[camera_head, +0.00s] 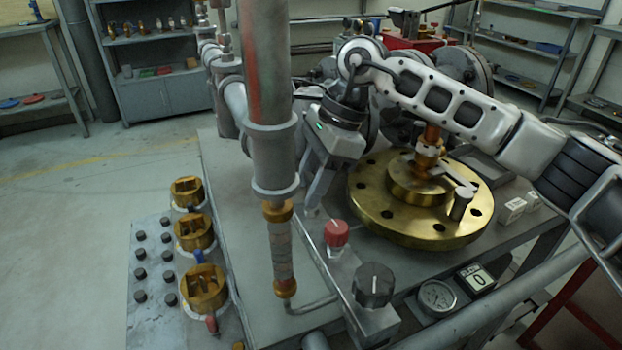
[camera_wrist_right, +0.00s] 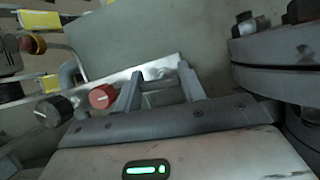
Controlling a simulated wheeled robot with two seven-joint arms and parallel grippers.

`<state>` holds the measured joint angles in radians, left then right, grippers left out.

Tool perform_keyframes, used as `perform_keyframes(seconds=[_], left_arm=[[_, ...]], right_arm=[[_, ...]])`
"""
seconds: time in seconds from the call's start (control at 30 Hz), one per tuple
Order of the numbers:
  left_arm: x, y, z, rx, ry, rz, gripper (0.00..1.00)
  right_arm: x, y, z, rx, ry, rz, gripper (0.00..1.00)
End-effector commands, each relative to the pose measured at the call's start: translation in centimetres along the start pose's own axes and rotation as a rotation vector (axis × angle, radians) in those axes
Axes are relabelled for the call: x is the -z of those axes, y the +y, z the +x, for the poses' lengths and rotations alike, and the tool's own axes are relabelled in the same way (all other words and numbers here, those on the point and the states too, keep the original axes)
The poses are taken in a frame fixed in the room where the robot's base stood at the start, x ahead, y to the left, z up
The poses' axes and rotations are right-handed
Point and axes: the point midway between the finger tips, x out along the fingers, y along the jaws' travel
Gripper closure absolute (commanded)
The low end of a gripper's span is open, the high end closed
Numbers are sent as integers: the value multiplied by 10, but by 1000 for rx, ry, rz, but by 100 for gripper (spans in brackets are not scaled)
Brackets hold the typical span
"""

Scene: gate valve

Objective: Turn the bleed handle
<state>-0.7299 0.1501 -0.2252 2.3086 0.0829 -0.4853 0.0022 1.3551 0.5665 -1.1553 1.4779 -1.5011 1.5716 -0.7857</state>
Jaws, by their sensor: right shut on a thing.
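My right gripper (camera_head: 313,198) reaches down between a thick vertical pipe and the brass flange, above the metal manifold bar. In the right wrist view my right gripper's two fingers (camera_wrist_right: 160,78) are shut on a small grey part (camera_wrist_right: 162,98), mostly hidden. I cannot tell its full shape or make out a bleed handle clearly. A red knob (camera_head: 336,232) stands on the bar just in front of the fingers; it also shows left of them in the right wrist view (camera_wrist_right: 103,96). A black knob (camera_head: 374,285) stands nearer the bar's front end. My left gripper is not in view.
The vertical pipe (camera_head: 270,95) stands close left of my right gripper. A large brass flange (camera_head: 373,218) lies on the bench to the right. A round gauge (camera_head: 437,298) and a small counter (camera_head: 478,280) sit at the front. Three brass fittings (camera_head: 195,232) line the left side.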

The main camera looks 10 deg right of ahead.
Motion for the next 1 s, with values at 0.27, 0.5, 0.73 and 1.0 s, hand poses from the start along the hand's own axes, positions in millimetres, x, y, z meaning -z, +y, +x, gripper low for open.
perform_keyframes(seconds=[0.27, 0.5, 0.73, 1.0], left_arm=[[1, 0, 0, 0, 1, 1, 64], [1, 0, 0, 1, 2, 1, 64], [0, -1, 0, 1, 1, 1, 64], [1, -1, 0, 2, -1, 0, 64]], right_arm=[[0, 0, -1, -1, 2, -9, 83], [0, 0, -1, 0, 2, -7, 41], [0, 0, -1, -1, 1, -7, 38], [0, -1, -21, 2, 0, -7, 38]])
